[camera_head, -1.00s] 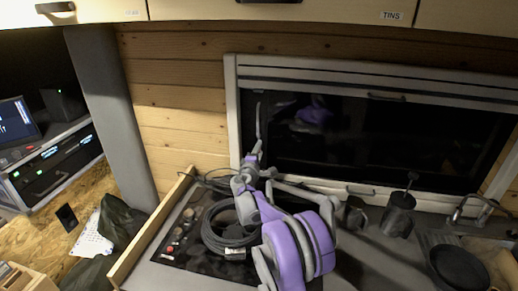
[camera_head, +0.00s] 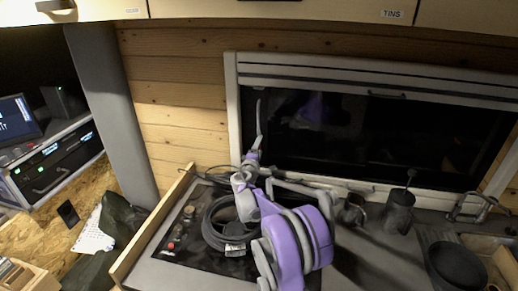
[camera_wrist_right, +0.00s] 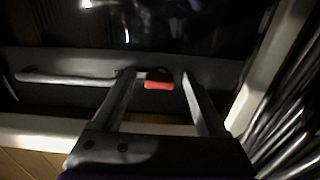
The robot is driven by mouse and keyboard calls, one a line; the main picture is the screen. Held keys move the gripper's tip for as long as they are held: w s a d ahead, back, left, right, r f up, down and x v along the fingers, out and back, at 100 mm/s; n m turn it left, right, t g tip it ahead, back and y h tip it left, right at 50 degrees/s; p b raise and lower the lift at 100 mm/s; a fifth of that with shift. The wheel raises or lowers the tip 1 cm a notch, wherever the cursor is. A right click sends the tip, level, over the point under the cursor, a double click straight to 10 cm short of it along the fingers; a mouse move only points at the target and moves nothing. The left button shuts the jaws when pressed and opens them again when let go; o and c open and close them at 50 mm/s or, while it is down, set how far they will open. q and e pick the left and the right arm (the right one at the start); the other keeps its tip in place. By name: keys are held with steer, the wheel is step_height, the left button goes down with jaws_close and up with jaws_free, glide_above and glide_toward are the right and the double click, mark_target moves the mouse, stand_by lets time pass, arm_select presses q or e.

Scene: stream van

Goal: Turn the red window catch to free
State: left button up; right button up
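The red window catch (camera_wrist_right: 159,80) shows in the right wrist view as a small red piece with a dark top, on the window frame's lower part. My right gripper (camera_wrist_right: 158,73) is open, with one finger on either side of the catch in that view. I cannot tell whether a finger touches it. In the head view my right gripper (camera_head: 259,108) points upward in front of the left side of the dark window (camera_head: 390,140). The catch cannot be made out there. My left gripper is not in view.
Below the window are a hob (camera_head: 185,240) with a coiled black cable (camera_head: 215,228), a dark mug (camera_head: 398,212) and a black pan (camera_head: 457,267). A wooden edge board (camera_head: 150,228) bounds the counter's left side. Cabinets (camera_head: 330,10) hang above.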

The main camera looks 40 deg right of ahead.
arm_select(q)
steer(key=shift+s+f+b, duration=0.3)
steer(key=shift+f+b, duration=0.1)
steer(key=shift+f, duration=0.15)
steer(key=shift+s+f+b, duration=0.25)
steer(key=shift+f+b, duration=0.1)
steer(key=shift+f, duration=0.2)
arm_select(e)
steer(key=v, duration=1.1)
steer(key=shift+w, duration=0.1)
